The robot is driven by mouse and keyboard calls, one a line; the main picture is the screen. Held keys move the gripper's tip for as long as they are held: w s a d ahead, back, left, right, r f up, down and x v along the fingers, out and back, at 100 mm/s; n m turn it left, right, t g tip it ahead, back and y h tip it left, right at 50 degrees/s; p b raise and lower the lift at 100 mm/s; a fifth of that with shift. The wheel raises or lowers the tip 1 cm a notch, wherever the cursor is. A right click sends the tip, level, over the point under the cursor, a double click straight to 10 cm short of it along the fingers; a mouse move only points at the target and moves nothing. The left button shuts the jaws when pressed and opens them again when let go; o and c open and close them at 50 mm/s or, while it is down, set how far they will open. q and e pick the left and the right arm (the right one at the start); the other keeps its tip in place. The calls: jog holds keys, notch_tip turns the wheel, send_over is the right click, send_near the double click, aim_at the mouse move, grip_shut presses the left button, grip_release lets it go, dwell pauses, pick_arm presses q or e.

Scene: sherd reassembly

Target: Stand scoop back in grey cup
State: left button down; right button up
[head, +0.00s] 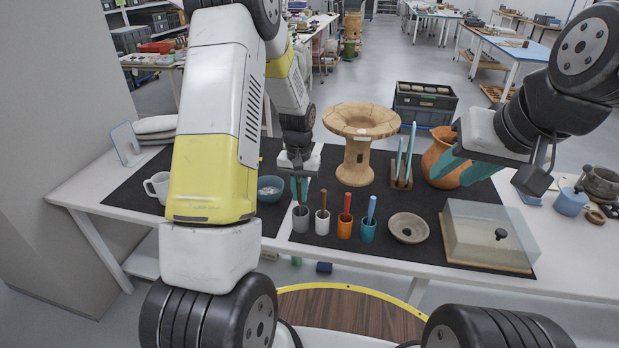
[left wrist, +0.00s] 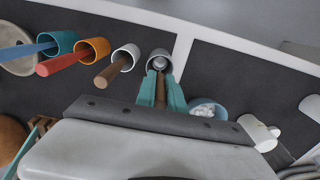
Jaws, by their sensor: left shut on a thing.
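The grey cup (head: 300,222) stands at the left end of a row of cups on the dark mat; it also shows in the left wrist view (left wrist: 158,56). My left gripper (head: 299,197) points down just above it, shut on the brown handle of the scoop (left wrist: 160,92). The scoop's lower end lines up with the cup's mouth, where a pale round shape shows. How deep it reaches is hard to tell. My right gripper (head: 464,172) is open and empty, in front of the orange-brown jar (head: 437,150).
Close right of the grey cup stand white (head: 322,226), orange (head: 345,230) and teal (head: 368,234) cups, each holding a handled tool. A blue bowl (head: 271,188) and white mug (head: 158,186) lie left. A wooden stand (head: 358,160) rises behind; a ring-shaped dish (head: 408,228) sits right.

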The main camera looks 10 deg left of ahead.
pick_arm(q)
jog(key=c, duration=1.3)
grip_release()
jog(key=shift+c, duration=0.2)
notch_tip(320, 180, up, 7)
jog(key=shift+f, duration=0.1)
jog(key=shift+r, duration=0.5)
